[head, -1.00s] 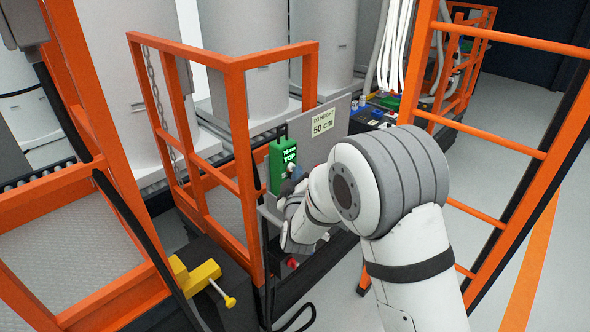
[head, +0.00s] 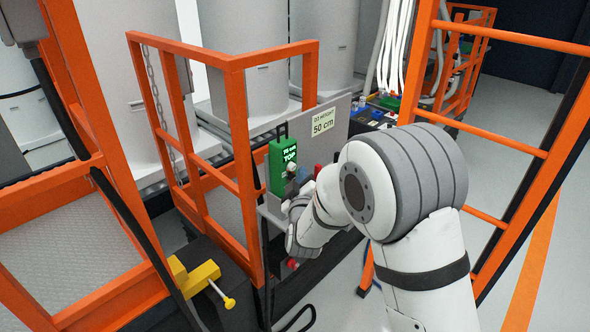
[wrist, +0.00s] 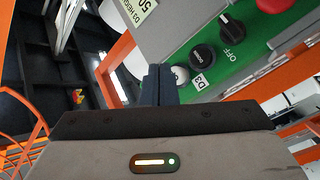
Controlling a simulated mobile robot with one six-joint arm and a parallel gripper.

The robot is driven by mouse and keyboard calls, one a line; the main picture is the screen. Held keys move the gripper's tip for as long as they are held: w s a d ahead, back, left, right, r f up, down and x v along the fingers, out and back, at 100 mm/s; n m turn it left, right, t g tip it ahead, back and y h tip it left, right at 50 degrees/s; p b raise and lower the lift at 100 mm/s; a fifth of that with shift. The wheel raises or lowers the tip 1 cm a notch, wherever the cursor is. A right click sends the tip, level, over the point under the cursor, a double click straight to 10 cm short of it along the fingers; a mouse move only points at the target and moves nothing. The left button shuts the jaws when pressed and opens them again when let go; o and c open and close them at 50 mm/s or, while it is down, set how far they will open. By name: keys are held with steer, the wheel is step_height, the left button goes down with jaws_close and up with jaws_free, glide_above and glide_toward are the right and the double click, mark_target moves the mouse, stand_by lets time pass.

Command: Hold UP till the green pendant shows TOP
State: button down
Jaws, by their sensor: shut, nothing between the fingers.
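The green pendant (head: 283,166) hangs by the orange rail, and its lit screen reads TOP under a height in cm that looks like the mid-70s. In the wrist view a green control panel (wrist: 222,62) carries a white button (wrist: 180,75), a black button (wrist: 204,56), a black knob (wrist: 231,24) by the word OFF and a red button (wrist: 274,4). My gripper (wrist: 160,72) is shut and empty, its dark fingertips beside the white button. I cannot tell whether they touch it. My wrist hides the fingertips in the head view.
A sign reading 50 cm (head: 323,121) stands on a grey plate right of the pendant. Orange railings (head: 240,130) stand at left, and an orange frame (head: 490,140) stands at right. A yellow handle (head: 200,275) sits low at left. Open floor (head: 550,260) lies at right.

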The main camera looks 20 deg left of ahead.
steer(key=shift+d, duration=0.1)
steer(key=d, duration=0.1)
steer(key=s+d+b, duration=0.1)
steer(key=d, duration=0.1)
steer(key=s+d+b, duration=0.1)
steer(key=shift+d, duration=0.25)
steer(key=shift+w, duration=0.1)
stand_by(1.5)
